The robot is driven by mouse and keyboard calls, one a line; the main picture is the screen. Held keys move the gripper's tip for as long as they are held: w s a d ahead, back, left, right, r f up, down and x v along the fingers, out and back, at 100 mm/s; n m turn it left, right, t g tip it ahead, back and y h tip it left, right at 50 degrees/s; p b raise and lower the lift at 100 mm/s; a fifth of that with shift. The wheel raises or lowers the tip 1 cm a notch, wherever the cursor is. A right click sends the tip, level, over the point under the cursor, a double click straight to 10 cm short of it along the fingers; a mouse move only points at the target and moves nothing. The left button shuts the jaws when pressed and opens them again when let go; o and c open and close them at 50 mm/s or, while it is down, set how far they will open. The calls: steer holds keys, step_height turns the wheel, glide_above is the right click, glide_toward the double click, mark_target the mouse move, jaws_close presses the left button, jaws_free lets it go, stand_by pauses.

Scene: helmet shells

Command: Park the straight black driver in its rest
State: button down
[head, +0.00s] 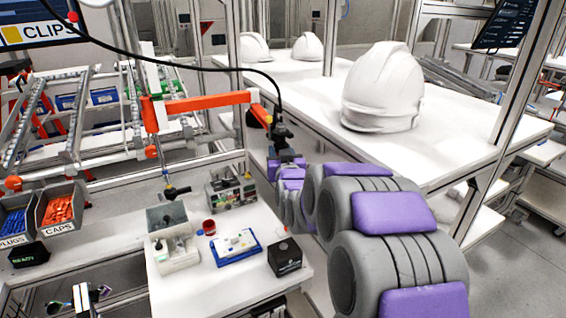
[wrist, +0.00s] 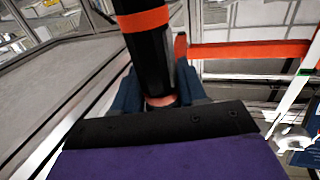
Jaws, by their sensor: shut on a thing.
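The straight black driver (head: 282,131) stands roughly upright at the end of my arm in the head view, with a black cable running from its top to the upper left. In the wrist view the driver (wrist: 152,50) is a black cylinder with orange bands, between dark blue fingers. My gripper (head: 284,158) is shut on it; the gripper (wrist: 160,92) fills the lower wrist view. An orange arm (head: 205,103) reaches from a post to just left of the driver. I cannot tell which part is the driver's rest. The driver's lower end is hidden.
A white worktable (head: 190,290) below holds a grey bin (head: 167,217), a blue tray (head: 237,247), a black box (head: 285,257) and a metal fixture (head: 231,189). A white bench (head: 455,130) with helmet shells (head: 383,90) stands behind my arm. Metal posts stand nearby.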

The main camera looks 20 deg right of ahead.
steer(key=shift+w+d, duration=0.55)
steer(key=shift+d, duration=0.05)
jaws_free()
stand_by(0.7)
steer(key=shift+s+a, duration=0.1)
steer(key=b+v, duration=0.2)
steer(key=v, duration=0.9)
stand_by(0.6)
